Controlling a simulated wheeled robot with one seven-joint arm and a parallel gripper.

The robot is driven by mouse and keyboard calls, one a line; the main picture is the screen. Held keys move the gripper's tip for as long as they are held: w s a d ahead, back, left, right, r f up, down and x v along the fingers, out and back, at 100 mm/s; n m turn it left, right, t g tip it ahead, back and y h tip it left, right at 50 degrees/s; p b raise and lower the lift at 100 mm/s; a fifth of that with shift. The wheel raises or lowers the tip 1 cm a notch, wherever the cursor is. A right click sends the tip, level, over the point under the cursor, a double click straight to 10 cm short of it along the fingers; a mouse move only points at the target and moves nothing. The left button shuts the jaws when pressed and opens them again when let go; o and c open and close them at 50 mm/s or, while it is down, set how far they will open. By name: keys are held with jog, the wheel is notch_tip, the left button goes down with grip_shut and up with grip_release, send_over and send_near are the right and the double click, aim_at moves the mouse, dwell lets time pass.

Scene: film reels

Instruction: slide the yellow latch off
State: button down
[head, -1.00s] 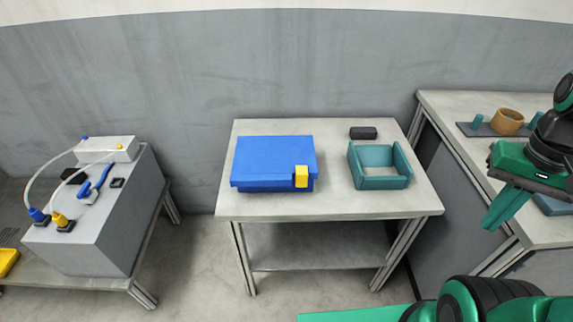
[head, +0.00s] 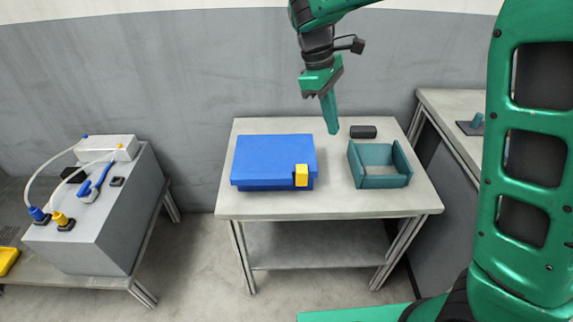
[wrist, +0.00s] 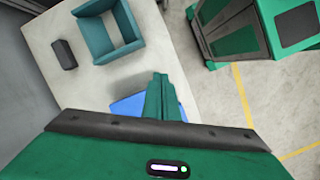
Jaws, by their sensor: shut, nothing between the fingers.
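The yellow latch (head: 301,176) sits on the front right edge of the blue box (head: 272,157), which stands closed on the middle table. My gripper (head: 332,130) is shut and empty. It points down above the table, between the blue box and the teal tray in the head view, above and to the right of the latch. In the wrist view the shut fingers (wrist: 160,80) show in the middle, with a bit of the blue box (wrist: 132,107) behind them. The latch is not visible in the wrist view.
An open teal tray (head: 383,182) stands at the table's right, with a black block (head: 362,132) behind it. A grey cabinet (head: 95,215) with cables stands on the left. The table (head: 335,205) is bare in front of the box.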

jog(key=a+f+n+t+h, duration=0.1)
jog(key=a+f+n, duration=0.15)
jog(key=a, duration=0.65)
jog(key=a+f+n, duration=0.2)
jog(key=a+n, duration=0.2)
jog(key=a, duration=0.5)
send_near(287, 175)
jog(key=f, duration=0.5)
jog(key=shift+a+f, duration=0.1)
jog(key=shift+a, duration=0.3)
jog(key=d, duration=0.3)
jog(key=shift+f, duration=0.25)
jog(key=shift+d, duration=0.6)
jog(key=shift+s, duration=0.1)
